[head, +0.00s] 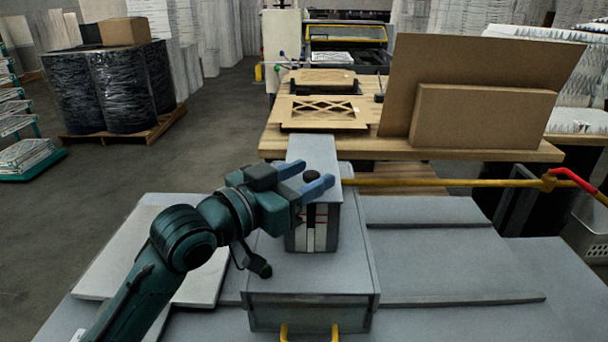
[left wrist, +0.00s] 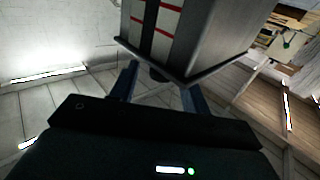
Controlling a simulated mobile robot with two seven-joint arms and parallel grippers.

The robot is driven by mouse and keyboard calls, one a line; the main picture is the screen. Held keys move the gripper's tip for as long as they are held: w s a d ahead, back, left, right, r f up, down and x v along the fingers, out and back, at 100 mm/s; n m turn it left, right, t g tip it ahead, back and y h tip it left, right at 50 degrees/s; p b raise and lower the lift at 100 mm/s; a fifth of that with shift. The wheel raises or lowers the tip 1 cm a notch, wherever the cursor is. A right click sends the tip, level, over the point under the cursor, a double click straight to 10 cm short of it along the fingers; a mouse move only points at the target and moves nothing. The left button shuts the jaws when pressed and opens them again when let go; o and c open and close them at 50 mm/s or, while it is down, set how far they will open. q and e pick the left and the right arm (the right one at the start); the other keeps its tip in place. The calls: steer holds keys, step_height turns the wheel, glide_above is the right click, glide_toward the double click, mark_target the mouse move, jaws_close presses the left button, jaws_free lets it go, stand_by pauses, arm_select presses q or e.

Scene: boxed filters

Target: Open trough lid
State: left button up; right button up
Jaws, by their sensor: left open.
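The trough is a tall grey box (head: 327,228) with a black, white and red striped gauge on its front. The lid looks closed. My right gripper is not in view.
The trough stands on a grey machine housing (head: 310,283) with yellow handles. A yellow pipe (head: 440,182) runs to its right. Behind is a wooden table (head: 460,148) with cardboard panels (head: 483,117) and filter frames (head: 325,112). Wrapped pallet goods (head: 120,85) stand far left.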

arm_select(q)
steer(key=shift+c, duration=0.4)
jaws_close()
steer(key=shift+a+r, duration=0.1)
steer(key=shift+r, duration=0.05)
